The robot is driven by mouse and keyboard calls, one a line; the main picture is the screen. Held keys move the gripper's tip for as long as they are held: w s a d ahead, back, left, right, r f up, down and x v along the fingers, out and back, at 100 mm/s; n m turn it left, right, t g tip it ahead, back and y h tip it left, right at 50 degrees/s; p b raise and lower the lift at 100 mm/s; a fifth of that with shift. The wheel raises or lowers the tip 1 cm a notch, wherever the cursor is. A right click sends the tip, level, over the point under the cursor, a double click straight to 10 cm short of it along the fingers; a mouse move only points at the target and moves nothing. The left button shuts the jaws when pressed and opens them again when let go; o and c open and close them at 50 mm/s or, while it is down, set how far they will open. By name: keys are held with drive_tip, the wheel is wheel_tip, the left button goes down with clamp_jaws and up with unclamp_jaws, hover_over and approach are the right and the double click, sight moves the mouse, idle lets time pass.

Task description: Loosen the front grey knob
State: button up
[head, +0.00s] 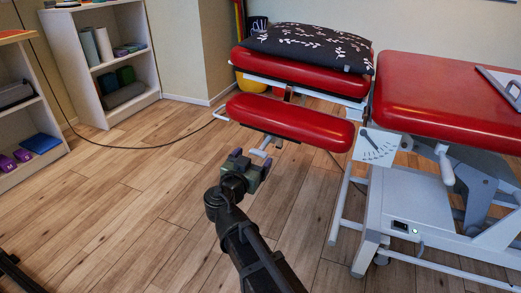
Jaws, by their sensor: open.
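My gripper (247,160) is open, in the lower middle of the head view, just in front of and below the near edge of the front red pad (291,122). A small light grey piece (262,150) shows right beside the fingers, under the pad's left half. I cannot tell whether it is the front grey knob or part of the pad's bracket. No knob shows clearly. My gripper and the pad hide part of that area, and contact cannot be told.
A red treatment table (440,95) stands at right, with an angle scale (377,147) and white frame (405,210). A second red pad (302,78) behind bears a patterned pillow (308,46). White shelves (66,62) stand at left. A dark cable (125,147) crosses the open wooden floor (110,220).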

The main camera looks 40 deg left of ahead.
sight(257, 154)
drive_tip(key=x, duration=0.6)
drive_tip(key=shift+c, duration=0.2)
drive_tip(key=c, duration=0.9)
drive_tip(key=shift+s, duration=0.1)
